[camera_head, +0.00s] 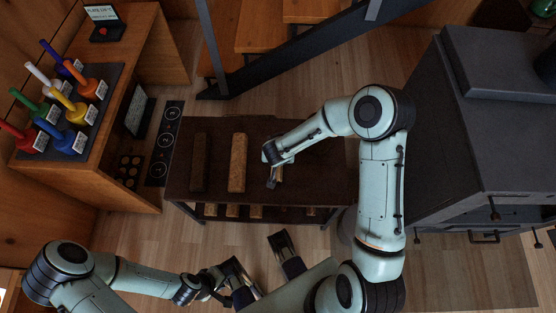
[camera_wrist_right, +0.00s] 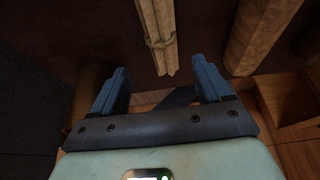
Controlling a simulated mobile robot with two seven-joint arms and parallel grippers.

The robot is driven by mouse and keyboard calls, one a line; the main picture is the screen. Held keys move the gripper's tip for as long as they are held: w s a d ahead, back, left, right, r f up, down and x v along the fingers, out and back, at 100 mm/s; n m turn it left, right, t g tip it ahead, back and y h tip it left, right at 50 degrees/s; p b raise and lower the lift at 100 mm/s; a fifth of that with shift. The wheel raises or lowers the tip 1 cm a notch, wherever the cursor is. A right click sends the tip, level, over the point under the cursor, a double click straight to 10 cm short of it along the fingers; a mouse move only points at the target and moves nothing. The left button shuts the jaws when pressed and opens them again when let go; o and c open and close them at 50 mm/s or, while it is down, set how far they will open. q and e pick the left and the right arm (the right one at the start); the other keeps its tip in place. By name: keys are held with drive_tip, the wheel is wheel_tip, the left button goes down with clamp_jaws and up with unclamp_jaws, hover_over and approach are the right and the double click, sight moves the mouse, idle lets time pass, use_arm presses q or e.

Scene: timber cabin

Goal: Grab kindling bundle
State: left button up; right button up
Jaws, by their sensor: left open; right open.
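The kindling bundle (camera_wrist_right: 158,38), pale split sticks tied with a twine band, shows in the right wrist view. Its near end lies just ahead of the space between the fingertips of my right gripper (camera_wrist_right: 162,80), which is open and empty. In the head view my right gripper (camera_head: 276,164) is over the dark low rack (camera_head: 330,180), and the gripper and arm hide most of the bundle there. My left gripper (camera_head: 264,271) is open and empty near the bottom of the head view, away from the rack.
A light log (camera_head: 237,162) and a darker log (camera_head: 199,162) lie on the rack left of my right gripper. A dark stove (camera_head: 445,130) stands to the right. A wooden desk (camera_head: 150,60) with colored-handled items stands to the left. Wooden stairs (camera_head: 262,38) are behind.

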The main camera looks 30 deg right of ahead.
drive_tip(key=x, duration=0.7)
drive_tip(key=shift+a+f, duration=0.15)
drive_tip(key=shift+f, duration=0.35)
drive_tip(key=shift+s, duration=0.1)
drive_tip(key=c, duration=1.2)
